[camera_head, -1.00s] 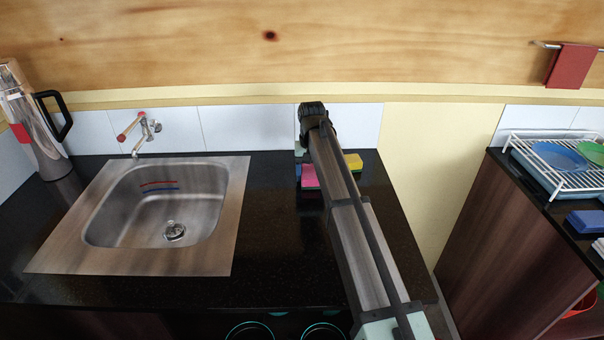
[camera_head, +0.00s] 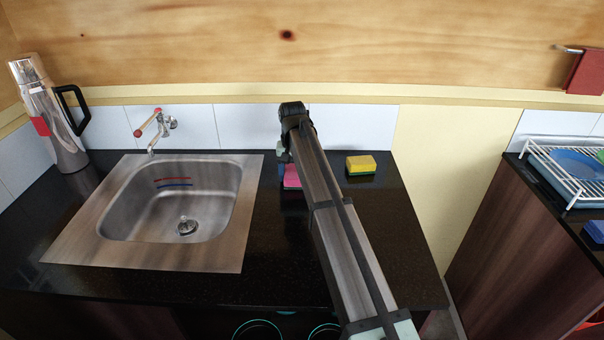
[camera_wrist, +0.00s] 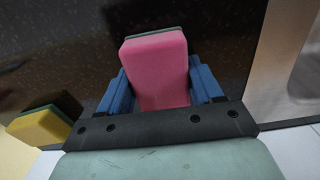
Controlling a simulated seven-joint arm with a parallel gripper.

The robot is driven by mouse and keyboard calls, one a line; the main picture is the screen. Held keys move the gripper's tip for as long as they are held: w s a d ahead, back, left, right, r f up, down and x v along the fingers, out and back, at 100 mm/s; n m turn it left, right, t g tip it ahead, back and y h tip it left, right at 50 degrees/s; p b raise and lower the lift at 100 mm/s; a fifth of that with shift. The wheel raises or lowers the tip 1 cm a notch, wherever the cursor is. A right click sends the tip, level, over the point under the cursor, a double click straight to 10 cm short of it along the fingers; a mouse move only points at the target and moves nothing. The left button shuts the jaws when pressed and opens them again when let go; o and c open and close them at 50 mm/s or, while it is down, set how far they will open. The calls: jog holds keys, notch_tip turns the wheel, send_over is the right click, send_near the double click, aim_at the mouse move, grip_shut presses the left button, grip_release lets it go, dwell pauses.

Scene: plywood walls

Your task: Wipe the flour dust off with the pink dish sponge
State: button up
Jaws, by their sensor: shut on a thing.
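The pink dish sponge (camera_head: 292,177) shows beside my arm on the dark counter's side, right of the sink; most of it is hidden by the arm in the head view. In the wrist view the pink sponge (camera_wrist: 157,70), with a dark green layer along its far edge, stands between the blue fingers of my gripper (camera_wrist: 160,88). My gripper is shut on it. Whether the sponge touches the counter I cannot tell. I cannot make out any flour dust on the dark speckled counter (camera_head: 394,235).
A yellow-green sponge (camera_head: 361,165) lies right of my arm; it also shows in the wrist view (camera_wrist: 42,124). The steel sink (camera_head: 110,250) is left, with a tap (camera_head: 155,130) and a flask (camera_head: 55,120) behind. A dish rack (camera_head: 570,180) stands on the right-hand counter.

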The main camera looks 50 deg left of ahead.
jog(key=shift+s+a, duration=0.65)
jog(key=shift+a, duration=0.05)
jog(key=shift+w+d+r, duration=0.1)
jog(key=shift+d+r, duration=0.05)
jog(key=shift+r, duration=3.9)
